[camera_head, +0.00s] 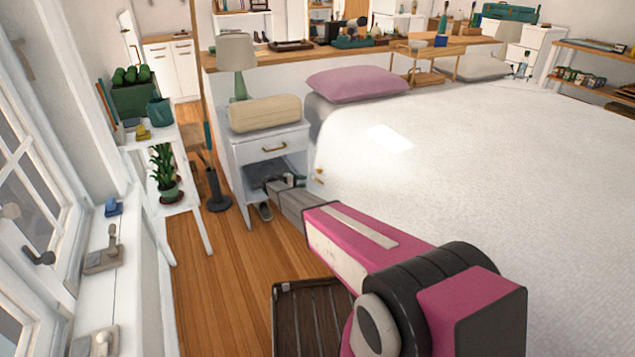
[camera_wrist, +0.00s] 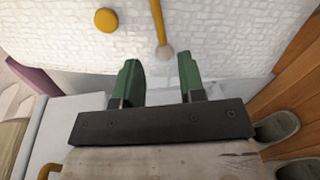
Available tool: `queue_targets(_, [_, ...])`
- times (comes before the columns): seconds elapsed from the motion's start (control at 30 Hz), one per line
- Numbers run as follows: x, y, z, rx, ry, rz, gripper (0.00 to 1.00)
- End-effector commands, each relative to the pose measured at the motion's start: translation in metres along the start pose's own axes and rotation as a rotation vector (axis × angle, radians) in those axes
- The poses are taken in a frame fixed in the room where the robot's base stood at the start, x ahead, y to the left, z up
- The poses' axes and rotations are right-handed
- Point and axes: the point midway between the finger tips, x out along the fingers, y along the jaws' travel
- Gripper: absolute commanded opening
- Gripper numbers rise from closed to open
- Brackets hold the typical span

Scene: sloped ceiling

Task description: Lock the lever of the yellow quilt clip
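The yellow quilt clip (camera_head: 319,177) is on the side of the white quilt at the bed's near left edge.
The bed (camera_head: 460,190) fills the right side. Shoes (camera_wrist: 277,126) lie on the wooden floor. A plant shelf (camera_head: 180,225) stands left, with open floor between.

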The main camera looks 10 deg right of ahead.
Motion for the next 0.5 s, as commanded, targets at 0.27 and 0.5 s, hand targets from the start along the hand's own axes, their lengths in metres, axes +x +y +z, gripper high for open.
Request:
queue_targets(0.27, [0.05, 0.0, 0.0, -0.001, 0.0, -0.002, 0.37])
queue_targets(0.5, [0.082, -0.001, 0.0, -0.001, 0.002, -0.003, 0.37])
